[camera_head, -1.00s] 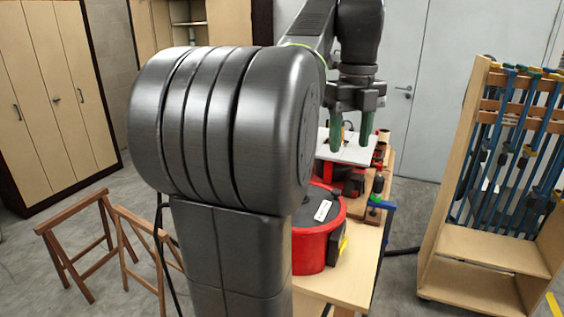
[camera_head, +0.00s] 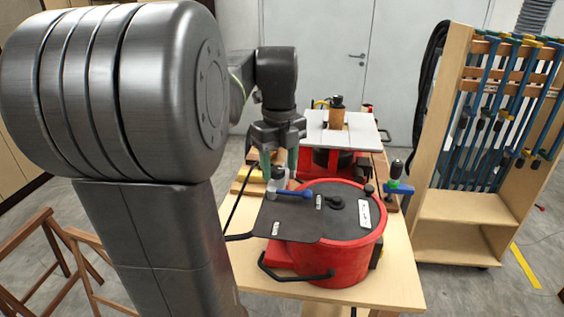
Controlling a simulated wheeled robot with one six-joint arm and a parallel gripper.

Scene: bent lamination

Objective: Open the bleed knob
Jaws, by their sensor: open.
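A red round pot (camera_head: 345,262) with a dark lid (camera_head: 300,222) stands on the wooden table. A small grey fitting with a yellowish top (camera_head: 277,174) and a blue lever (camera_head: 295,194) sits at the lid's far left. A small black knob (camera_head: 369,190) is at the lid's right edge. Which part is the bleed knob I cannot tell for sure. My gripper (camera_head: 279,166) points down, open, with green fingertips on either side of the fitting's top in the picture. Contact and depth are unclear. Nothing shows held between the fingers.
A blue and green valve with a black top (camera_head: 397,176) is right of the pot. A white-topped machine (camera_head: 348,132) stands behind it. Wooden blocks (camera_head: 250,180) lie at the left. A clamp rack (camera_head: 455,205) stands at the right, with floor between it and the table (camera_head: 405,268).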

